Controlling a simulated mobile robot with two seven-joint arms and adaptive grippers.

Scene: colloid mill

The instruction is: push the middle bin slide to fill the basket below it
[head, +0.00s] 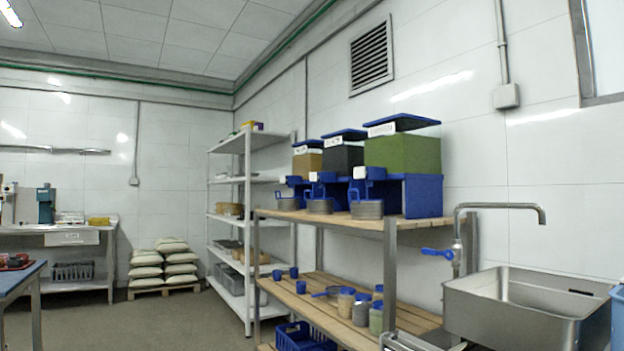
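Three clear bins with blue lids stand in a row on blue stands on the upper wooden shelf. The middle bin (342,159) holds dark contents and has a white label. Its blue slide (328,177) with a white end tab sits at the lower front of the bin. A round metal basket (320,207) with a blue handle stands below it; its inside cannot be seen. The left bin (307,163) holds brown contents and the right bin (403,153) green contents. Each has a similar basket below. Neither of my grippers is in view.
The wooden shelf unit (425,228) carries jars, cups and a blue pan on its lower shelf, with a blue crate (302,337) beneath. A metal sink (530,295) stands at the right. Open floor (170,325) lies at the left, before sacks and a white rack.

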